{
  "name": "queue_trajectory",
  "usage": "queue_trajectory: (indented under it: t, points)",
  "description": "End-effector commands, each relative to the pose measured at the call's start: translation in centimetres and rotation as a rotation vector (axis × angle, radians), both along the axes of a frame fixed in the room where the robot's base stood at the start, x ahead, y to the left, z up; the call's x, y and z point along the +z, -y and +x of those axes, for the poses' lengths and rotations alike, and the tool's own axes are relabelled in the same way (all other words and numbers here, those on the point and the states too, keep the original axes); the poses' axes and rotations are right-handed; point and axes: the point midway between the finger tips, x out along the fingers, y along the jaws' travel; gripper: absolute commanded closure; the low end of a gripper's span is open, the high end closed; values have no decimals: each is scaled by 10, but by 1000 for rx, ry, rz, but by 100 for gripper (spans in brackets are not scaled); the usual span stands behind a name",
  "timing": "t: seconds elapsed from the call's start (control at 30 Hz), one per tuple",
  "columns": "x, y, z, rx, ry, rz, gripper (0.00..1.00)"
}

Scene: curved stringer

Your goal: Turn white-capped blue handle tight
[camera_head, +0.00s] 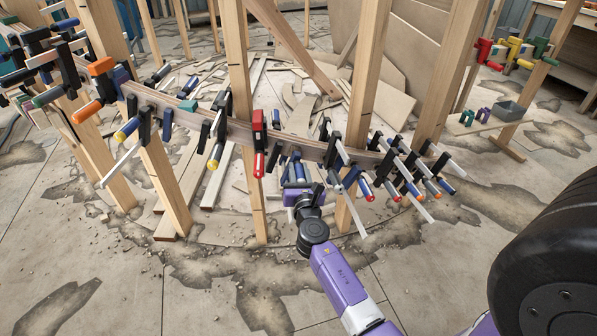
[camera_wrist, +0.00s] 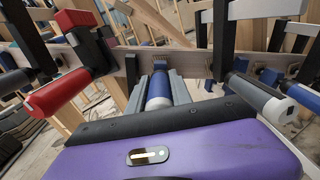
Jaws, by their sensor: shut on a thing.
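The white-capped blue handle (camera_wrist: 159,88) is straight ahead in the middle of the wrist view, with its pale cap end towards me. My gripper (camera_wrist: 161,92) has its two grey fingers on either side of this handle, shut on it. In the head view my gripper (camera_head: 297,181) is at the curved stringer, just right of the post with the red clamp. There the handle is mostly hidden by my gripper, with a bit of blue showing. I cannot tell how tight its clamp is.
A red clamp handle (camera_wrist: 58,92) is close on the left and a blue-grey handle with a white end (camera_wrist: 264,97) close on the right. The curved wooden stringer (camera_head: 225,127) carries several more clamps. Wooden posts (camera_head: 363,85) stand around. Open floor lies in front.

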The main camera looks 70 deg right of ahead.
Motion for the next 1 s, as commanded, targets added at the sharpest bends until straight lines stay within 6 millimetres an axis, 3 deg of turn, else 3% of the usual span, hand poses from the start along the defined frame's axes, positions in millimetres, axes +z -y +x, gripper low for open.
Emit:
queue_trajectory:
  t: [1.0]
  points:
    - [-3, 0, -1, 1, 801, 484, 100]
